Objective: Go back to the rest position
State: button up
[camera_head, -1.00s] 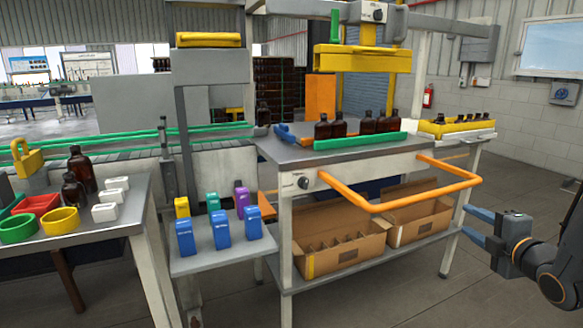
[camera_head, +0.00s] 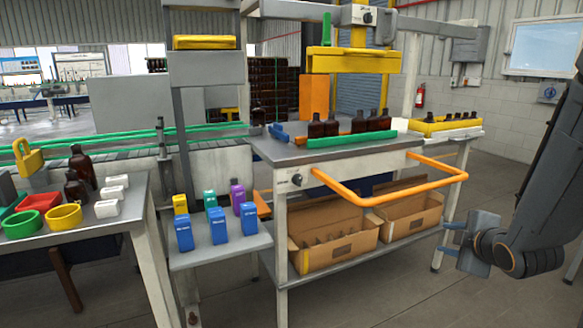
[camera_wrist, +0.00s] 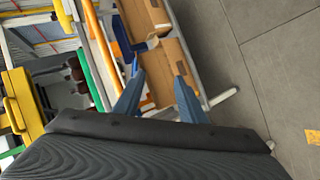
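My gripper (camera_head: 447,238) is at the right of the head view, in the air in front of the right end of the workbench. Its blue fingers point left toward the bench and are apart, with nothing between them. In the wrist view my gripper (camera_wrist: 158,95) also shows two spread fingers, with cardboard boxes beyond them. My dark arm rises from it to the upper right.
The workbench (camera_head: 285,152) carries amber bottles (camera_head: 372,122), a green rail (camera_head: 350,140) and an orange handle bar (camera_head: 400,192). Cardboard boxes (camera_head: 335,252) stand on its lower shelf. Small coloured boxes (camera_head: 219,226) stand left. Floor at the right is clear.

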jog(key=s+a+f+m+g+y+p, duration=0.1)
jog(key=s+a+f+m+g, duration=0.1)
jog(key=s+a+m+g, duration=0.9)
jog(key=s+a+m, duration=0.2)
jog(key=s+a, duration=0.7)
jog(key=s, duration=0.1)
jog(key=shift+f+m+g, duration=0.35)
jog(key=shift+m+g, duration=0.05)
